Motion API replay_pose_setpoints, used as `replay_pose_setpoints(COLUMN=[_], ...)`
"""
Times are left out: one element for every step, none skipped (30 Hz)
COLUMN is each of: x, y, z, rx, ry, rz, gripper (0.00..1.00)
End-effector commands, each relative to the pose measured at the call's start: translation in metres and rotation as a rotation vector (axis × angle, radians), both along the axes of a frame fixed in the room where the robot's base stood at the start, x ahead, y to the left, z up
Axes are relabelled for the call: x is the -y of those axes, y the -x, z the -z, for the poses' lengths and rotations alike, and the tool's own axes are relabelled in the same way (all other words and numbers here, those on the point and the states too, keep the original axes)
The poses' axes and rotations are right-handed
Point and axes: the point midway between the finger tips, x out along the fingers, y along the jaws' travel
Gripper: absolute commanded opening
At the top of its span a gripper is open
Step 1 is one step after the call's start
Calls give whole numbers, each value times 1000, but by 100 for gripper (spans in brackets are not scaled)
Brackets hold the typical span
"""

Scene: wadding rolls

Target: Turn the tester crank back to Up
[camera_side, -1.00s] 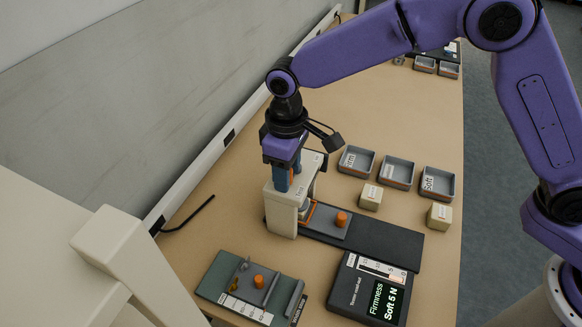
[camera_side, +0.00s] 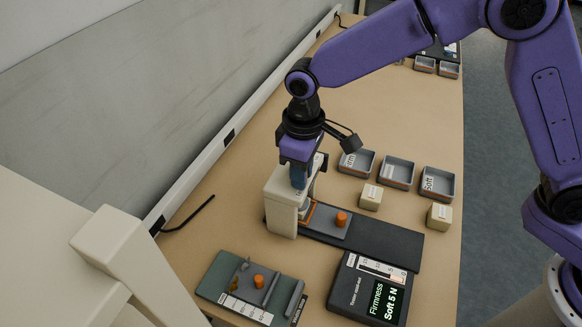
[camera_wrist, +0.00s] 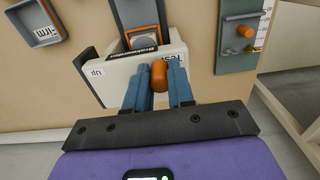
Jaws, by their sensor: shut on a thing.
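The tester (camera_side: 280,207) is a pale upright block on a dark base, with its top partly hidden by my gripper. My gripper (camera_side: 300,185) points down over it. In the wrist view the orange crank knob (camera_wrist: 159,76) sits between the two blue fingers of my gripper (camera_wrist: 159,80), which are shut on it. The Up label (camera_wrist: 96,72) is on the tester's face left of the knob, and the Test label (camera_wrist: 172,61) is close by the knob. The crank's arm is hidden.
A dark readout (camera_side: 372,290) in front reads "Firmness Soft 5 N". A green fixture (camera_side: 215,272) with an orange peg lies at front left. Three grey trays (camera_side: 438,196) and two pale blocks (camera_side: 439,216) stand to the right. A wall runs along the left.

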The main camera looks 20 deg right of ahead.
Motion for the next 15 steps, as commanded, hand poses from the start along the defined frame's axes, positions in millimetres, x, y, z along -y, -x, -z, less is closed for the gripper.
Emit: replay_pose_setpoints(x=[0, 0, 0, 0, 0, 0, 0, 1, 2, 4, 6, 9, 12, 15, 18], y=[-1, -1, -1, -1, -1, -1, -1, -2, -2, -2, -3, -4, -4, -5, -6], z=[-1, -1, -1, -1, -1, -1, -1, -1, -1, -1, -1, -1, -1, -1, -1], rx=[4, 4, 4, 4, 4, 4, 4, 4, 5, 5, 5, 4, 4, 5, 5], ry=[-3, -3, -3, -3, -3, -3, -3, -3, -4, -4, -4, -3, -3, -4, -4], rz=[0, 0, 0, 0, 0, 0, 0, 0, 1, 1, 2, 2, 3, 4, 4], gripper=[6, 6, 6, 6, 6, 6, 6, 6, 6, 6, 6, 6, 6, 6, 6])
